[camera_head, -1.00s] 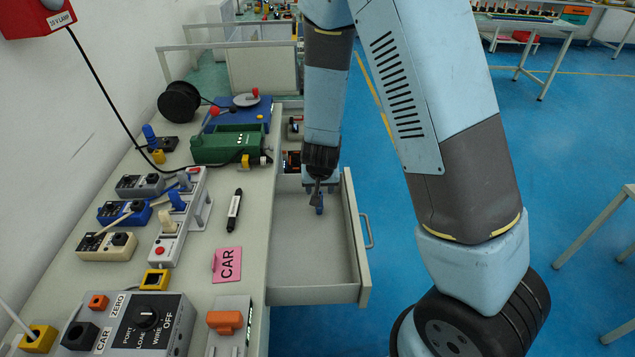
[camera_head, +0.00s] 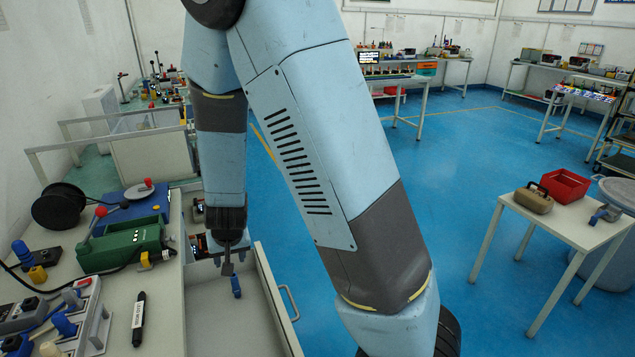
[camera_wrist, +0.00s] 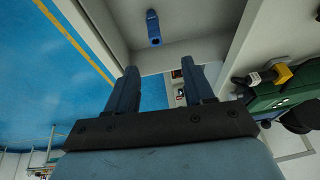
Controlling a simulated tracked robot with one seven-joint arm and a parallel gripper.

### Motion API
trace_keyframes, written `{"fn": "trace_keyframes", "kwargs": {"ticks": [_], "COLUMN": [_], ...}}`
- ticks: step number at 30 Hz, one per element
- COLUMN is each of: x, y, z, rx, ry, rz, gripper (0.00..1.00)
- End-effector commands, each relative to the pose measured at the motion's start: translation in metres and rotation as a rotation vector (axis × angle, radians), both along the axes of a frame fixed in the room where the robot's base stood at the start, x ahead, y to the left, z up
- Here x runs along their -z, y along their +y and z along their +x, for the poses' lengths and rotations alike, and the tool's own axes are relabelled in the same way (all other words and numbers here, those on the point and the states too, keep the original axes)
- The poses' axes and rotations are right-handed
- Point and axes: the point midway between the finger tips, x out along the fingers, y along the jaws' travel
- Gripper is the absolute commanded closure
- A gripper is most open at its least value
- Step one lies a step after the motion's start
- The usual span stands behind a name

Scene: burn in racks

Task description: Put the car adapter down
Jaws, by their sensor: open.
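A small blue piece with a round, hollow-looking end, seemingly the car adapter (camera_head: 236,287), is in the open grey drawer (camera_head: 215,325). In the wrist view the blue piece (camera_wrist: 153,28) lies on the drawer floor, ahead of the fingertips and apart from them. My gripper (camera_head: 228,268) points down over the drawer, close by the blue piece in the head view. In the wrist view my gripper (camera_wrist: 159,75) is open, with two dark blue fingers spread and nothing between them. No label on the blue piece is readable.
The bench left of the drawer holds a green device (camera_head: 122,243), a black marker (camera_head: 139,318), a black cable reel (camera_head: 58,206) and a lever panel (camera_head: 92,320). A side table (camera_head: 560,222) at right carries a red bin (camera_head: 565,186) and an olive case (camera_head: 533,198). Blue floor lies between.

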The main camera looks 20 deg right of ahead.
Motion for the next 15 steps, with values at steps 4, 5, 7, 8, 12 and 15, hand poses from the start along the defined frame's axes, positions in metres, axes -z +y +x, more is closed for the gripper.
{"fn": "trace_keyframes", "kwargs": {"ticks": [4,5,7,8,12,15], "x": [-0.045,-0.054,-0.074,-0.082,-0.122,-0.148], "y": [-0.009,-0.012,-0.017,-0.02,-0.035,-0.048], "z": [-0.003,-0.005,-0.009,-0.011,-0.023,-0.034], "rx": [-0.012,-0.015,-0.027,-0.031,-0.052,-0.068], "ry": [0.003,0.004,0.004,0.004,-0.003,-0.01], "rz": [0.082,0.095,0.123,0.133,0.173,0.189], "gripper": [0.48,0.48,0.48,0.48,0.48,0.48]}}
